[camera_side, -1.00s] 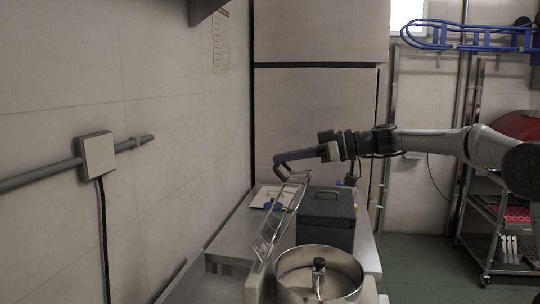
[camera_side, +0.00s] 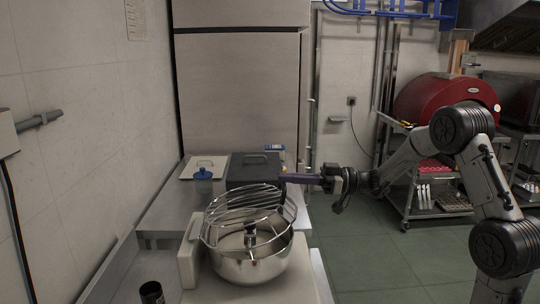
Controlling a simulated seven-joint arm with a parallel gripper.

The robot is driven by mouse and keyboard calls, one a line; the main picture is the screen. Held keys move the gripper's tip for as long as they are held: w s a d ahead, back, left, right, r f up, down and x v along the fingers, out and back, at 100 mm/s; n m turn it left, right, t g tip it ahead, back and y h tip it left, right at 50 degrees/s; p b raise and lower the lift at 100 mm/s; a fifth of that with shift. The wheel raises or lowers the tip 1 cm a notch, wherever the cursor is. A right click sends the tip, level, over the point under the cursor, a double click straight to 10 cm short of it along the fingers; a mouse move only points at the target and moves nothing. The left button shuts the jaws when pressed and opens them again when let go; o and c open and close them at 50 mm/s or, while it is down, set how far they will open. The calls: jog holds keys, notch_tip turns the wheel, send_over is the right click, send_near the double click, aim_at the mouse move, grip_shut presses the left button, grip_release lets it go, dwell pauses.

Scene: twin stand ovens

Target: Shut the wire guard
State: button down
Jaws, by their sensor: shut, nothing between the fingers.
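The wire guard (camera_side: 243,203) is a silver cage of curved wires. It lies low over the steel mixing bowl (camera_side: 252,268), slightly tilted, and whether its rim touches the bowl all round I cannot tell. A dark fitting stands in the bowl's middle, seen through the wires. My gripper (camera_side: 285,179) reaches in from the right with its long purple fingers shut and empty. Its tips are at the guard's upper right edge, and contact is unclear.
A dark grey lidded box (camera_side: 253,171) stands just behind the guard. The red oven (camera_side: 440,98) is farther back right.

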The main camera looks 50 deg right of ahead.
jog(key=f, duration=0.1)
jog(key=s+d+f, duration=0.1)
jog(key=f, duration=0.3)
jog(key=shift+s+d+f, duration=0.15)
jog(key=shift+s+d, duration=0.2)
jog(key=shift+d, duration=0.05)
